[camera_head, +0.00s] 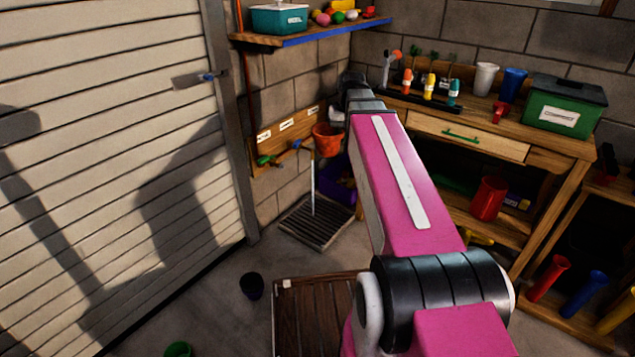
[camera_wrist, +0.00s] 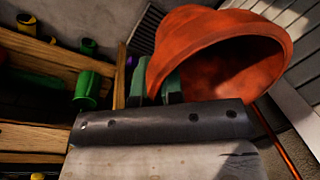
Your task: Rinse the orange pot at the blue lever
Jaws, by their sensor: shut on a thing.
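My gripper (camera_wrist: 165,85) is shut on the orange pot (camera_head: 327,139), which fills the upper right of the wrist view (camera_wrist: 220,55) with its hollow inside showing. In the head view the pot hangs in the air by the wall, at the right end of the tap board (camera_head: 275,148); my arm partly hides the gripper there. The blue lever (camera_head: 297,145) is on the board just left of the pot. A thin pale vertical stream, like running water (camera_head: 313,185), falls beside the pot's left edge to the floor grate (camera_head: 318,222). I cannot tell whether it touches the pot.
A green lever (camera_head: 263,160) sits further left on the board. A purple bin (camera_head: 337,184) stands behind the grate. A workbench (camera_head: 465,135) stands at right, a shutter door (camera_head: 110,150) at left. A dark pot (camera_head: 252,285) and slatted wooden platform (camera_head: 312,312) are on the floor.

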